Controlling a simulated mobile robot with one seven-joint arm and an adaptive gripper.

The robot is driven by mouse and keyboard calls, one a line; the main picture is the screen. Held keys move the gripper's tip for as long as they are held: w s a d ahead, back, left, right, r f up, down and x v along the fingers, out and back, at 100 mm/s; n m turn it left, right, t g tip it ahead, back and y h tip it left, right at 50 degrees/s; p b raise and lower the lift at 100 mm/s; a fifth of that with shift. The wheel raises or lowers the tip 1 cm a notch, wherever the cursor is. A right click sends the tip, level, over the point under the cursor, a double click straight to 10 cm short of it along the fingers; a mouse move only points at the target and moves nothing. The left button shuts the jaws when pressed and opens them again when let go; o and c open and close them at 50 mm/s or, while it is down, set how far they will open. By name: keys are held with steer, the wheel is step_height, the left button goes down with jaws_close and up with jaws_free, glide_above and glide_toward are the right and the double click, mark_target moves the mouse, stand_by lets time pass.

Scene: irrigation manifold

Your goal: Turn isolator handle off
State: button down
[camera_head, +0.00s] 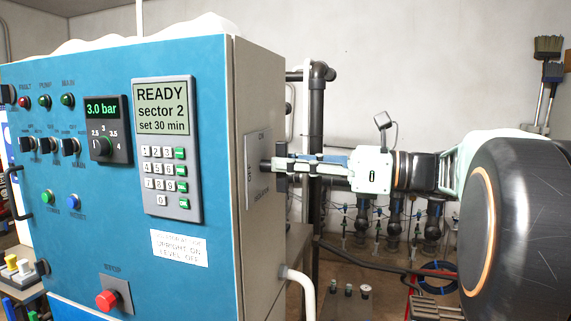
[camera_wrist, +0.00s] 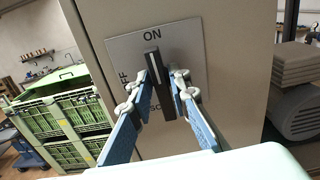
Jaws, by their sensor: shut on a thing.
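The isolator handle (camera_wrist: 155,65) is a black bar with a pale line along it, on a grey plate (camera_wrist: 120,45) on the cabinet's side. It stands nearly upright in the wrist view, its top end by the word ON. The word OFF is on the plate's left, partly hidden by a finger. My gripper (camera_wrist: 163,78) has one finger on each side of the handle and is shut on it. In the head view my gripper (camera_head: 280,166) reaches the plate (camera_head: 256,190) from the right, level, with the dark handle (camera_head: 282,149) at its tips.
The blue cabinet front (camera_head: 100,225) carries a READY display (camera_head: 163,108) and a label (camera_head: 179,247) reading upright on, level off. A dark pipe (camera_head: 317,115) stands behind my gripper. A pale conduit (camera_head: 301,285) leaves the cabinet low down. Green crates (camera_wrist: 62,115) stand at left in the wrist view.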

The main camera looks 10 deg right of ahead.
steer(key=shift+s+a+f+n+b, duration=0.1)
steer(key=shift+s+f+n+b, duration=0.1)
steer(key=shift+n+b, duration=2.25)
steer(key=shift+s+a+f+n+b, duration=0.15)
steer(key=shift+n+b, duration=1.35)
steer(key=shift+n, duration=1.85)
steer(key=shift+s+d+f+n+b, duration=0.1)
steer(key=shift+f+n+b, duration=0.15)
steer(key=shift+n+b, duration=2.2)
steer(key=shift+n+p, duration=0.35)
steer(key=shift+n, duration=0.3)
steer(key=c, duration=2)
jaws_free()
steer(key=shift+r, duration=0.1)
steer(key=shift+o, duration=0.2)
steer(key=v, duration=1.2)
